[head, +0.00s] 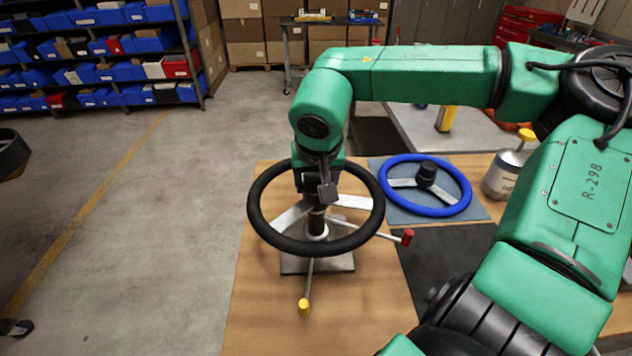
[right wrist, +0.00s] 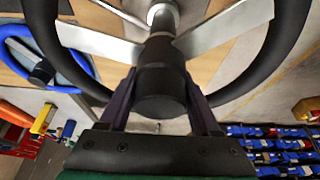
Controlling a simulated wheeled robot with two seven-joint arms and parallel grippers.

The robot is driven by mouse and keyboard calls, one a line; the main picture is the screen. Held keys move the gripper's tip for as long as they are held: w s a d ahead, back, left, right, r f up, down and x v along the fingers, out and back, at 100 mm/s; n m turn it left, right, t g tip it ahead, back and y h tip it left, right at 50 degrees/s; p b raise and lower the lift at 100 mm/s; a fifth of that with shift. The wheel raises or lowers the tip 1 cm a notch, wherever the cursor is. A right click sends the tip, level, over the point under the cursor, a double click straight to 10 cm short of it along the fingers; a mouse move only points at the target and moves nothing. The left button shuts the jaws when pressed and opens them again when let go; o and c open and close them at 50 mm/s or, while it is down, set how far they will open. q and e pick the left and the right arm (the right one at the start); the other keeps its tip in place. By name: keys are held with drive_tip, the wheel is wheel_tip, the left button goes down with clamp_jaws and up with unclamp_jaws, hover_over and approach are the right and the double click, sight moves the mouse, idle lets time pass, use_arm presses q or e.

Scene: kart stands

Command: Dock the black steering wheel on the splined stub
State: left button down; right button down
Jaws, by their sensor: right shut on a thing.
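The black steering wheel (head: 257,225) has pale metal spokes and a dark hub. In the head view it sits above a metal stand (head: 290,265) at the front of the wooden bench. My right gripper (head: 318,192) reaches down over the wheel's middle. In the right wrist view, my right gripper (right wrist: 160,103) is shut on the dark hub (right wrist: 160,75) of the black wheel (right wrist: 262,70), one finger on each side. A bright metal collar (head: 315,231) shows below the hub. The splined stub itself is hidden, so I cannot tell whether the hub sits on it. My left gripper is out of view.
Levers with a red knob (head: 407,237) and a yellow knob (head: 303,307) stick out from the stand. A blue steering wheel (head: 394,208) lies on a grey mat to the right. A metal can (head: 500,180) stands beyond it.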

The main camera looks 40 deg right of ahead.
drive_tip(key=shift+c, duration=1.9)
unclamp_jaws()
drive_tip(key=shift+s, duration=0.1)
drive_tip(key=p+v, duration=0.7)
drive_tip(key=v, duration=0.4)
drive_tip(key=shift+a, duration=0.1)
